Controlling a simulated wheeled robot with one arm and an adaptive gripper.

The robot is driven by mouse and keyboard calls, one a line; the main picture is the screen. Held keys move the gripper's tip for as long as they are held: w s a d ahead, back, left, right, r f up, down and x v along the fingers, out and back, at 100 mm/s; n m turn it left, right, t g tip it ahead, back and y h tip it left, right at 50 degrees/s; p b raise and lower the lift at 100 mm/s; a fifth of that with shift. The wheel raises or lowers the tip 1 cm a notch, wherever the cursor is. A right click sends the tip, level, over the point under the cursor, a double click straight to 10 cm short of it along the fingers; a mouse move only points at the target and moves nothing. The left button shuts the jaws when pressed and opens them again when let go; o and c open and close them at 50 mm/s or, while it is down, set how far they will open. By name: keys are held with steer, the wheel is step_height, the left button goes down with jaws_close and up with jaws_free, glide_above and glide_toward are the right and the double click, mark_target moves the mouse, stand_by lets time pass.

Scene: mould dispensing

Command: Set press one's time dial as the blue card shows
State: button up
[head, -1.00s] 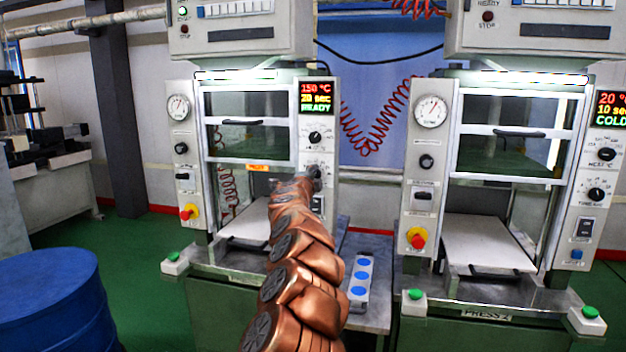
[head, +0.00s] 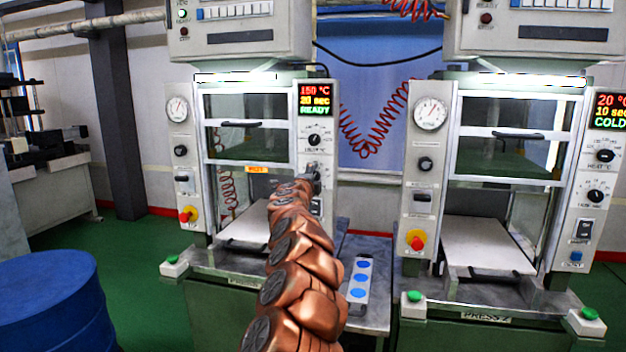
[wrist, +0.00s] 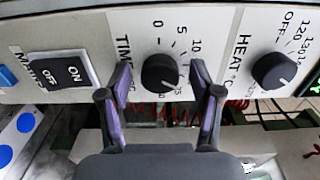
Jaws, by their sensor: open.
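Press one's time dial (wrist: 160,72) is a round black knob on a pale panel, with numbers around it, in the wrist view. My gripper (wrist: 161,67) is open, with one purple finger on each side of this dial. I cannot tell whether the fingers touch it. The dial's exact setting is hard to read. In the head view my arm and gripper cover the time dial. Press one's display (head: 315,100) reads 150 °C, 20 sec, READY. I cannot make out a blue card in either view.
The heat dial (wrist: 272,70) is right of the time dial in the wrist view, and the mains switch (wrist: 62,72) is left. A strip with blue discs (head: 360,278) lies on a bench between the presses. Press two (head: 440,180) stands to the right, a blue drum (head: 48,300) at lower left.

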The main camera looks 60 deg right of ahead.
steer(key=v, duration=1.2)
stand_by(0.8)
stand_by(0.5)
